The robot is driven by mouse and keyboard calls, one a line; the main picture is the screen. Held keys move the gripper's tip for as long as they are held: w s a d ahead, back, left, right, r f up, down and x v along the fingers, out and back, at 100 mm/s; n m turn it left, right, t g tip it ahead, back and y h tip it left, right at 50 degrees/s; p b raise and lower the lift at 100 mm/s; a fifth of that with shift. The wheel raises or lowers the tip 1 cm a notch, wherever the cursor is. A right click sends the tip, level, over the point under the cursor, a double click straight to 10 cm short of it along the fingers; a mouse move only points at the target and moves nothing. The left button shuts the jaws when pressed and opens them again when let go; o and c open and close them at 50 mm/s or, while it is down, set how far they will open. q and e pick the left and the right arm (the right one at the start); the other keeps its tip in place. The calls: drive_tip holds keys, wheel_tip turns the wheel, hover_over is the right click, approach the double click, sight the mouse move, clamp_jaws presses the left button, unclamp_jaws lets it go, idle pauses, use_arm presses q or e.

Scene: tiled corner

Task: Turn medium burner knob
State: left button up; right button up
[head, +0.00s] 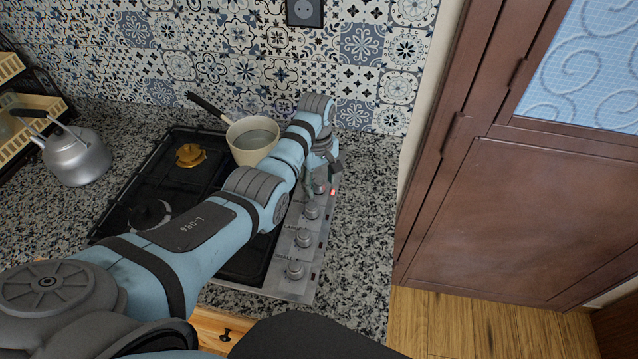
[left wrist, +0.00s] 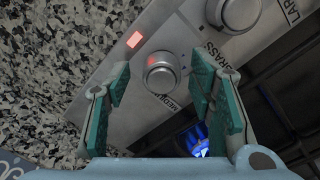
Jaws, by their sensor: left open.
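The medium burner knob (left wrist: 160,72) is a round metal knob with a red mark on a grey control strip. The label beside it is partly readable as "MEDIUM". My left gripper (left wrist: 160,92) is open, with its two teal fingers on either side of this knob in the left wrist view. I cannot tell whether they touch it. A lit red indicator (left wrist: 134,40) sits beside the knob and shows in the head view (head: 333,192). In the head view, my left gripper (head: 318,182) is over the far end of the strip, partly hidden by my arm.
Another knob (left wrist: 238,10) is beside it. More knobs (head: 303,238) line the strip. A blue flame (left wrist: 196,138) shows. A cream pot (head: 252,150) of liquid stands on the black hob (head: 173,175). A kettle (head: 75,155) is at left. Counter right of the hob is clear.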

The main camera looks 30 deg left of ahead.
use_arm(q)
drive_tip(key=shift+w+f, duration=0.1)
drive_tip(key=shift+f, duration=0.25)
drive_tip(key=shift+s+r, duration=0.25)
drive_tip(key=shift+s, duration=0.05)
drive_tip(key=shift+c, duration=1)
drive_tip(key=c, duration=1)
drive_tip(key=shift+o, duration=0.2)
